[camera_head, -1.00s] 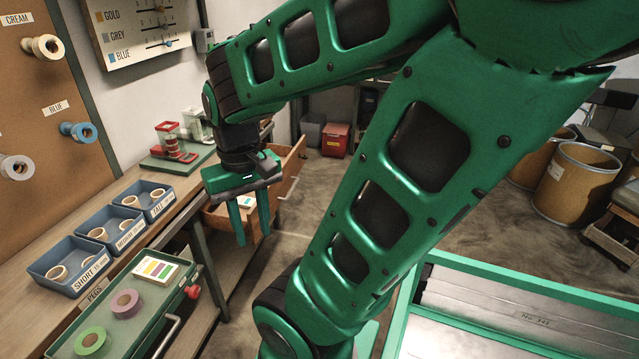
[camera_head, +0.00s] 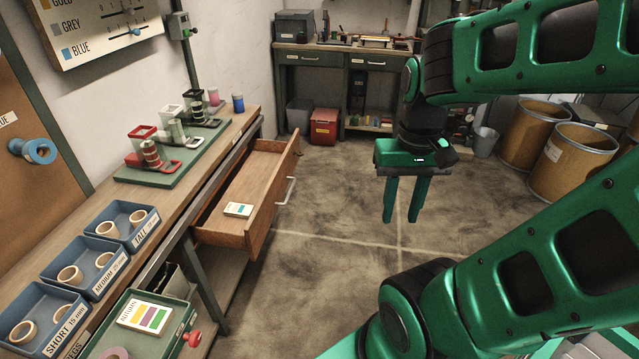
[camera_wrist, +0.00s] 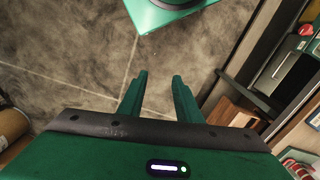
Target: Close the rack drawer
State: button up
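The rack drawer (camera_head: 236,212) is a wooden drawer under the bench at the left in the head view. It is pulled well out toward the floor area, with a metal handle (camera_head: 290,190) on its front. A small labelled card or box (camera_head: 238,209) lies inside it. My gripper (camera_head: 402,218) hangs pointing down over the open floor, to the right of the drawer and apart from it. Its two green fingers stand apart with nothing between them. In the wrist view the fingers (camera_wrist: 160,85) are also apart and empty, and a wooden part of the drawer (camera_wrist: 235,112) shows at the right.
Blue trays of rings (camera_head: 68,268) and winding devices (camera_head: 152,152) stand on the left bench. A back bench (camera_head: 345,58), a red bin (camera_head: 324,127) and barrels (camera_head: 582,155) stand farther off. The middle floor is clear.

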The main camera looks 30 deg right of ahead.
aim_at(261, 176)
jog(key=z, duration=0.3)
jog(key=k, duration=1.3)
jog(key=z, duration=0.35)
jog(key=i, duration=1.7)
jog(key=u, duration=0.35)
